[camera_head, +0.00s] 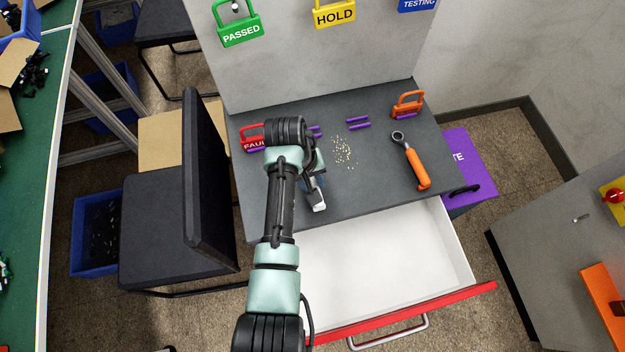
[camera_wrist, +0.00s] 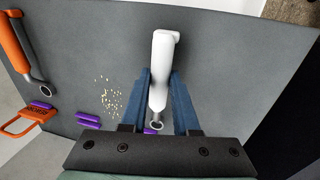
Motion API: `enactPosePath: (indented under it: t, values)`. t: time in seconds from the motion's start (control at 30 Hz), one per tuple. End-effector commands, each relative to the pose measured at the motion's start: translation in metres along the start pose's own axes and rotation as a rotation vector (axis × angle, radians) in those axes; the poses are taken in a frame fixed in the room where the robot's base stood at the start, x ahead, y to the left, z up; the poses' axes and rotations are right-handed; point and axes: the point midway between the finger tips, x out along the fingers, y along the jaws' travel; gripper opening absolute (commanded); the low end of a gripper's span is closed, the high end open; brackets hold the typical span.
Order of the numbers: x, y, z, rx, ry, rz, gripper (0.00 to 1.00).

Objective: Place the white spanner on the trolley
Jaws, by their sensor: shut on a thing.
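The white spanner (camera_wrist: 163,55) is between the two blue fingers of my gripper (camera_wrist: 160,95), its thick handle pointing away and its ring end close to the gripper base. In the head view only its white end (camera_head: 320,207) shows below my gripper (camera_head: 313,182); the arm hides the rest. My gripper is shut on it over the dark grey top (camera_head: 375,190) of a unit with an open drawer, probably the trolley. I cannot tell whether the spanner touches the top.
An orange spanner (camera_head: 411,163), an orange padlock tag (camera_head: 408,104), a red tag (camera_head: 252,138), purple pieces (camera_head: 358,122) and scattered grains (camera_head: 344,152) lie on the top. The white drawer (camera_head: 390,255) stands open in front. A black chair (camera_head: 205,180) is at left.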

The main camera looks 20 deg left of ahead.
Motion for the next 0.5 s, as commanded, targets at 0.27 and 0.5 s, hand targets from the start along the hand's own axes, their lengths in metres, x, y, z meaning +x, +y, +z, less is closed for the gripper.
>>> enactPosePath:
  t: [0.27,0.5]
  values:
    - [-0.0006,0.0002,-0.0003,0.0,0.001,0.0,0.0]
    - [0.0037,-0.0007,-0.0003,0.001,0.001,0.0,0.0]
